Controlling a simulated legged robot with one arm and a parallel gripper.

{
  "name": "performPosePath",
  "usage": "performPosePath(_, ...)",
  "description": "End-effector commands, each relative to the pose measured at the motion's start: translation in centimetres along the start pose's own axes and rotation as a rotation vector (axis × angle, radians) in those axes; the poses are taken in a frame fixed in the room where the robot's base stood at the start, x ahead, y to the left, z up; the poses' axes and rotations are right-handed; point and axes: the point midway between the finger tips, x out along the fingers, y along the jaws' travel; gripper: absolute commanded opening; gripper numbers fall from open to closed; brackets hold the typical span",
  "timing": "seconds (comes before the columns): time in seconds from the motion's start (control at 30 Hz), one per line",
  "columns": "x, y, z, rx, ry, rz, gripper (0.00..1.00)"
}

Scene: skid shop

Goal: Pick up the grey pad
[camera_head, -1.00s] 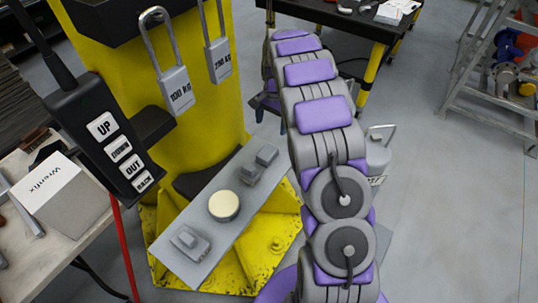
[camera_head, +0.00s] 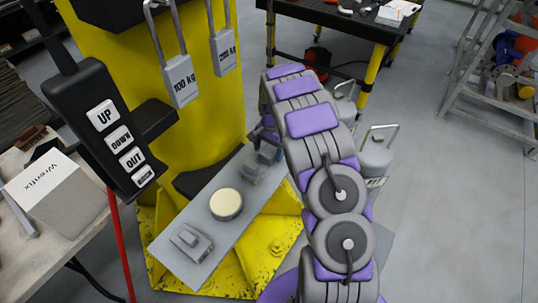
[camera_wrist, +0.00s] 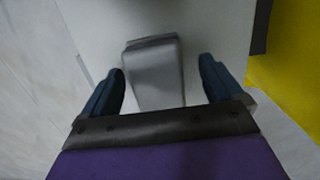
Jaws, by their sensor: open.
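A grey block, which looks like the grey pad (camera_wrist: 153,72), lies on the pale grey plate (camera_wrist: 205,25) in the wrist view. My gripper (camera_wrist: 163,85) is open, with one dark finger on each side of the block and gaps between. In the head view my gripper (camera_head: 266,143) is at the far right end of the plate (camera_head: 222,235), by the small grey blocks there. It partly hides them, so I cannot tell which one lies between the fingers. Another grey block (camera_head: 191,242) sits at the plate's near end.
A round cream disc (camera_head: 226,204) lies mid-plate. A yellow column (camera_head: 215,110) stands behind, with hanging padlock-shaped weights (camera_head: 180,83). A black button pendant (camera_head: 105,130) hangs at left. A white box (camera_head: 55,195) sits on the left bench.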

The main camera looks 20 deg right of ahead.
Motion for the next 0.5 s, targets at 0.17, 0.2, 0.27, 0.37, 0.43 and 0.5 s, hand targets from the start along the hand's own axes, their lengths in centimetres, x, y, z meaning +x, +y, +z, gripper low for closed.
performPosePath(0.17,0.32,0.18,-0.28,0.001,-0.001,-0.003,0.94)
performPosePath(0.2,0.3,0.21,-0.32,0.0,-0.002,-0.003,0.94)
performPosePath(0.27,0.32,0.25,-0.38,0.0,-0.003,-0.003,0.91)
performPosePath(0.37,0.32,0.23,-0.38,0.001,-0.002,-0.003,0.81)
performPosePath(0.43,0.32,0.18,-0.29,0.001,-0.002,-0.002,0.74)
performPosePath(0.5,0.31,0.16,-0.26,0.001,-0.001,-0.002,0.68)
